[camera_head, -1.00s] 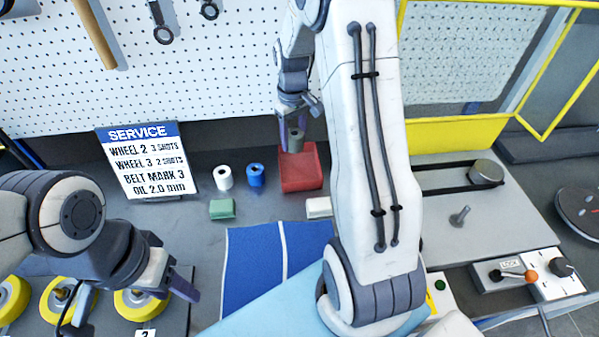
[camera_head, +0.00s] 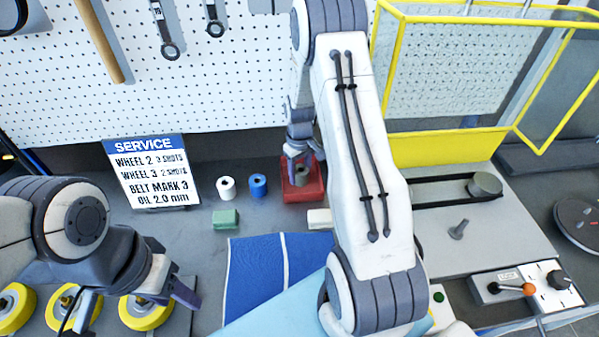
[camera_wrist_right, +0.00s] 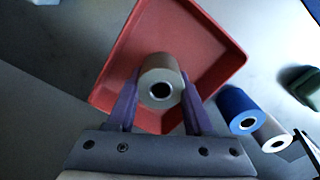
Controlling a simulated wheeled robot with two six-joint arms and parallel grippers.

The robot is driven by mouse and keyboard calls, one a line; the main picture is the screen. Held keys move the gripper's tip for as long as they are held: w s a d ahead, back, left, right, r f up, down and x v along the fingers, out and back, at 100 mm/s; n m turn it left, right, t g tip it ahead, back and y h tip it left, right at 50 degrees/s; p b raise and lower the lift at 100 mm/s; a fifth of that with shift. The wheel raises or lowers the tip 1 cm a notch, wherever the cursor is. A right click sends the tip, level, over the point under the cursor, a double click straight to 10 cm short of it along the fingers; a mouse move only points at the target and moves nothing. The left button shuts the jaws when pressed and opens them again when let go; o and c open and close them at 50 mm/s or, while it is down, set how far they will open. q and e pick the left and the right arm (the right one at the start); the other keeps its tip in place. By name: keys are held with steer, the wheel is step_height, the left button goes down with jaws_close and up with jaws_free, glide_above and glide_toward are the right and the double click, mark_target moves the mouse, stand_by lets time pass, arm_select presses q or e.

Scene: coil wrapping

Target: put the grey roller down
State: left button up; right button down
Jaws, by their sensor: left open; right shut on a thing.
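The grey roller (camera_wrist_right: 161,72) is between the two purple fingers of my right gripper (camera_wrist_right: 155,100), which is shut on it. In the right wrist view the roller shows its round end and dark hole, over the inside of a red tray (camera_wrist_right: 215,52). In the head view the roller (camera_head: 302,172) is partly hidden by the fingers of my right gripper (camera_head: 299,160), low at the red tray (camera_head: 305,195). I cannot tell whether the roller touches the tray floor. My left gripper (camera_head: 178,298) is open and empty at the lower left, above the yellow wheels.
A blue roller (camera_head: 258,186) and a white roller (camera_head: 226,188) stand left of the tray. A green block (camera_head: 225,219) and a white block (camera_head: 319,218) lie nearby. A service sign (camera_head: 150,172) stands at the left. A blue mat (camera_head: 262,272) lies in front.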

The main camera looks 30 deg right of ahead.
steer(key=shift+f, duration=0.1)
steer(key=shift+c, duration=1.4)
jaws_free()
